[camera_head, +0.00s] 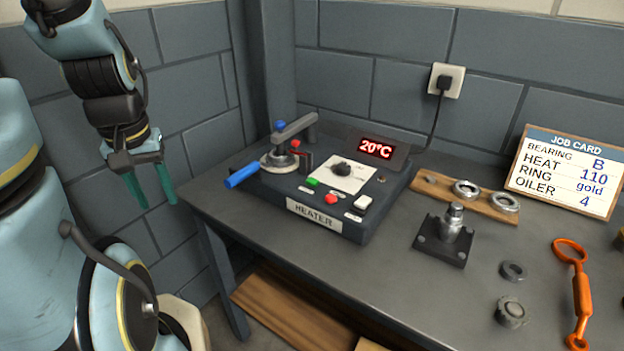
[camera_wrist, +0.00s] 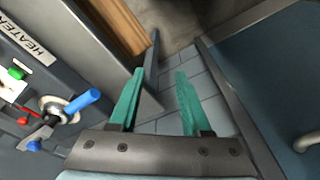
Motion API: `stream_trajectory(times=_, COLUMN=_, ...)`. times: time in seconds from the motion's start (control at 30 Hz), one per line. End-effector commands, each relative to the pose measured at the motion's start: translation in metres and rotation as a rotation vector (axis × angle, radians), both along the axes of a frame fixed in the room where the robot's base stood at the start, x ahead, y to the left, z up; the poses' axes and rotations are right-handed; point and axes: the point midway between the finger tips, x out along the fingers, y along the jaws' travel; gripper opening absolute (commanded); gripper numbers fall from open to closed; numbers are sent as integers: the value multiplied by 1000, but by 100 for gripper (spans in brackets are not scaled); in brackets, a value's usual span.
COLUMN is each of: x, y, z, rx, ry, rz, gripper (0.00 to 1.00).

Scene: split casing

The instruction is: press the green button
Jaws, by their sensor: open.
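The green button (camera_head: 312,182) sits on the top face of the dark heater box (camera_head: 350,226), near its front left, beside a white panel with a black knob. It also shows in the wrist view (camera_wrist: 17,72) at the left edge. My gripper (camera_head: 157,192) is open and empty, with teal fingers, hanging left of the table and apart from the heater. In the wrist view my gripper (camera_wrist: 158,95) points down past the table edge toward the floor.
The blue handle (camera_head: 242,175) juts left from the heater, near the button. The display (camera_head: 376,149) reads 20°C.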

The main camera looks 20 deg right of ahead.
Motion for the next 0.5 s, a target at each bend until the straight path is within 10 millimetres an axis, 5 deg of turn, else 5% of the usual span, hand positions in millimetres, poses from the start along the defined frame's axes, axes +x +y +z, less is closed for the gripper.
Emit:
stream_trajectory(times=0.4, x=0, y=0, z=0, rx=0, ry=0, rz=0, gripper=0)
stream_trajectory(times=0.5, x=0, y=0, z=0, rx=0, ry=0, rz=0, gripper=0)
